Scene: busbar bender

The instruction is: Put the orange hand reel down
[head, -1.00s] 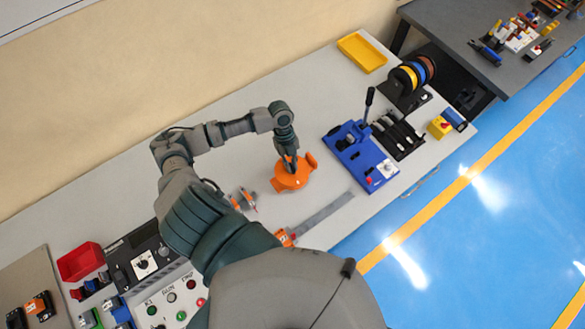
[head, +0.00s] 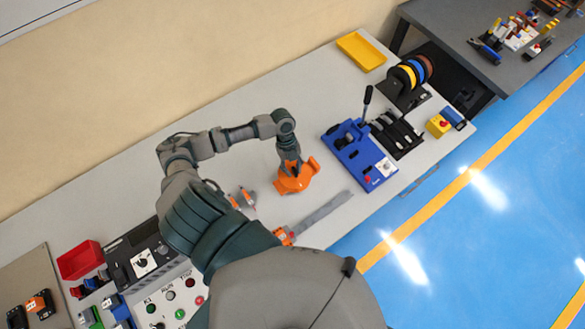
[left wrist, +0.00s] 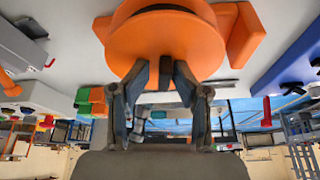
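The orange hand reel (head: 297,178) is at the middle of the pale workbench, left of the blue bender. My left gripper (head: 290,158) comes down on it from above, with its fingers at the reel's middle. In the left wrist view the round orange reel (left wrist: 165,38) fills the top, and my gripper's two fingertips (left wrist: 164,72) close around a small dark grey part at its centre. The reel looks tilted in the head view. Whether its lower edge touches the bench is hard to tell. My right gripper is not in view.
The blue bender (head: 352,155) with its upright lever stands to the right. A grey strip (head: 322,210) lies in front of the reel. Small orange tools (head: 243,199) lie to the left. A yellow tray (head: 361,52) is at the back; bench between is clear.

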